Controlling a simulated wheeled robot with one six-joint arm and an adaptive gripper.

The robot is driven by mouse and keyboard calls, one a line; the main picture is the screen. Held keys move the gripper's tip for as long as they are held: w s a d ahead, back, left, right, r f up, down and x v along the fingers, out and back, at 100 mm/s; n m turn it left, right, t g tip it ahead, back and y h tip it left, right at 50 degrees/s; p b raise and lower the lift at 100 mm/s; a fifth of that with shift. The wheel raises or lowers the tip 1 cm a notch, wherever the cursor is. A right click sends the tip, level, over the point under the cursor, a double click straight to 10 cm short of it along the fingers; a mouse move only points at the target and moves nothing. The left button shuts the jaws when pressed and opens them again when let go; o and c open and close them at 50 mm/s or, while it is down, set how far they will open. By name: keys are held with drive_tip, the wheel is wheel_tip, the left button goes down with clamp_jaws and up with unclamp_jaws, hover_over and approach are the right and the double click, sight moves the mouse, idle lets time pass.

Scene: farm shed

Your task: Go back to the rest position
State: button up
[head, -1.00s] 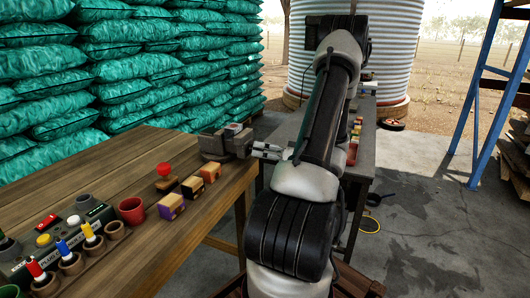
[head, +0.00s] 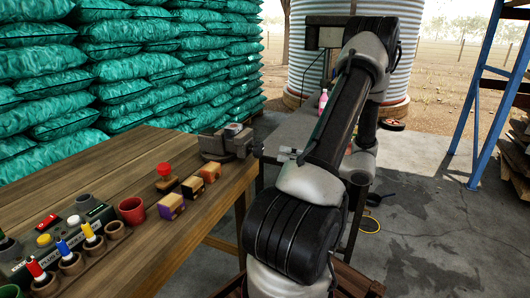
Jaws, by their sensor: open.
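My arm rises in the head view and bends over at the top in front of the tank. My gripper (head: 289,154) shows only as pale fingertips sticking out to the left of my forearm, over the near edge of the dark table. Most of it is hidden behind the arm. It is open, and nothing shows between the fingers. It is apart from the grey vise-like block (head: 228,143) on the corner of the wooden table.
The wooden table (head: 110,178) holds a red cup (head: 131,210), small coloured blocks (head: 190,187), a red-knobbed piece (head: 165,179) and a control box (head: 60,238). A pink bottle (head: 323,101) stands on the dark table (head: 285,132).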

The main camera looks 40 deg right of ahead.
idle(0.4)
drive_tip(key=s+a+f+m+g+y, duration=0.2)
drive_tip(key=s+a+f+m+g, duration=0.25)
drive_tip(key=m, duration=0.35)
drive_tip(key=s+a+r+m+g, duration=0.1)
drive_tip(key=s+a+r+g, duration=0.2)
drive_tip(key=s+a+g, duration=0.5)
drive_tip(key=w+a+r+n+h, duration=0.2)
drive_tip(key=a+r+n+h, duration=0.2)
drive_tip(key=r, duration=0.5)
drive_tip(key=w+a+r+n+h, duration=0.1)
drive_tip(key=a+r+n+h, duration=0.3)
drive_tip(key=a+r+n, duration=0.2)
drive_tip(key=a+r, duration=0.2)
drive_tip(key=a, duration=0.1)
drive_tip(key=shift+w+a+r+n+h, duration=0.2)
drive_tip(key=shift+w+r+n+h, duration=0.1)
drive_tip(key=shift+w+r+h, duration=0.1)
